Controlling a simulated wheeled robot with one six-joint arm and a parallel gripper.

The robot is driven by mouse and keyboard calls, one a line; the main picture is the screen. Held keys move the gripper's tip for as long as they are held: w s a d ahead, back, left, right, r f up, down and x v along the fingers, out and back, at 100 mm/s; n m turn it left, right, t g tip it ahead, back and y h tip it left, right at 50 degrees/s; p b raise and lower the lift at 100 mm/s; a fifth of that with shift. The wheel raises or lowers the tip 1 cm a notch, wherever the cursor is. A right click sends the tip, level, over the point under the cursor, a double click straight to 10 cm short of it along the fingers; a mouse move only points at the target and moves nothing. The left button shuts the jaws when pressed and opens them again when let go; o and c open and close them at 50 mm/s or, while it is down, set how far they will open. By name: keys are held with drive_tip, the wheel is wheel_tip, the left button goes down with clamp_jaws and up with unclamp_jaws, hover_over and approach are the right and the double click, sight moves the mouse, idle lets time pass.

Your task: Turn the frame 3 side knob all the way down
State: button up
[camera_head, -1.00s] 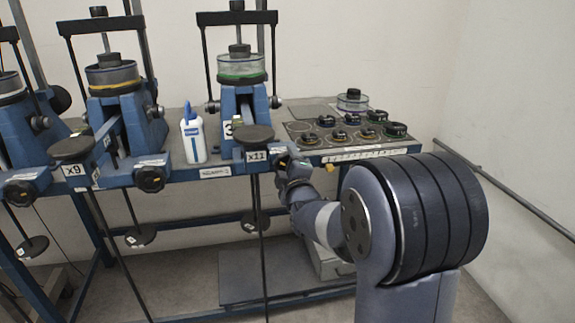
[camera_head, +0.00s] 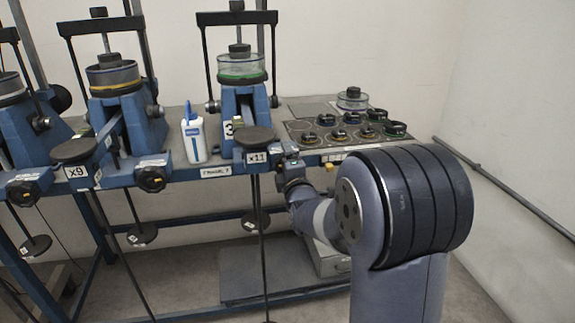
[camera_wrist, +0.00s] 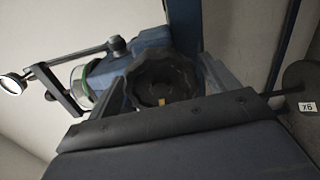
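Frame 3 (camera_head: 243,108) is a blue lever frame with a "3" label and a green-ringed glass cell on top. Its side knob (camera_wrist: 160,78) is black and scalloped, with a small yellow mark low on its face. In the wrist view my gripper (camera_wrist: 165,82) has one finger on each side of the knob, close to its edges. Whether the fingers press on it cannot be made out. In the head view my gripper (camera_head: 284,160) is at the right of the x11 weight hanger (camera_head: 258,145) and hides the knob.
A white bottle (camera_head: 194,139) stands on the bench beside frame 3. Black-rimmed rings (camera_head: 396,129) lie on the panel at right. Hanger rods drop below the bench edge.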

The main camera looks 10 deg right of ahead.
drive_tip(key=shift+s+f+b, duration=0.15)
drive_tip(key=shift+s+b, duration=0.2)
drive_tip(key=shift+s, duration=0.1)
drive_tip(key=s+b, duration=0.2)
drive_tip(key=s, duration=0.3)
drive_tip(key=shift+s, duration=0.1)
idle(0.5)
drive_tip(key=w+p, duration=0.1)
drive_tip(key=w, duration=0.1)
drive_tip(key=w+p, duration=0.1)
drive_tip(key=w, duration=0.1)
drive_tip(key=w+p, duration=0.1)
drive_tip(key=w, duration=0.1)
drive_tip(key=shift+w+r, duration=0.1)
drive_tip(key=shift+r, duration=0.15)
drive_tip(key=shift+f+m+p, duration=0.1)
drive_tip(key=shift+m+p, duration=0.35)
drive_tip(key=shift+m, duration=0.05)
drive_tip(key=shift+f+m+b, duration=0.15)
drive_tip(key=shift+m+b, duration=0.25)
drive_tip(key=shift+b, duration=0.2)
drive_tip(key=shift+m+b, duration=0.5)
drive_tip(key=shift+m, duration=0.6)
